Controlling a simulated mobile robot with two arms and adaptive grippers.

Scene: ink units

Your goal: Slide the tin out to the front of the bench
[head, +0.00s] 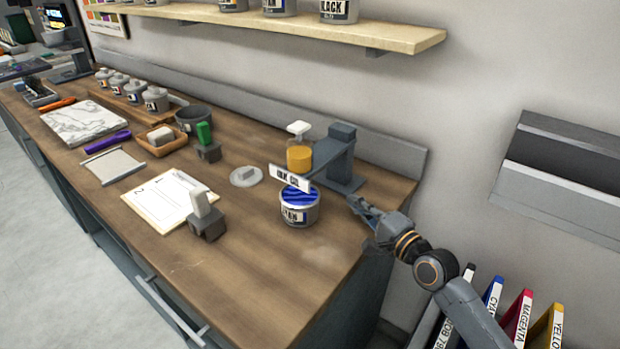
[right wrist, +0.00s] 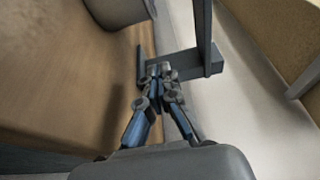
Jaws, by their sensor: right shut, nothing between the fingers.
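An open grey tin (head: 299,215) with blue ink and a label ending in "YAN" stands upright on the wooden bench (head: 250,262), near its right end. A white sign reading "INK CO." partly overlaps the tin's back rim. My right gripper (head: 358,206) is shut and empty, to the right of the tin and apart from it, by the bench's right edge. In the right wrist view its fingertips (right wrist: 159,72) meet, and a grey round body (right wrist: 117,8), probably the tin, is cut off at the top. My left gripper is out of view.
A stamp (head: 206,222) and a paper board (head: 165,198) lie to the left. The bench in front of the tin is clear. Coloured folders (head: 517,318) stand below right.

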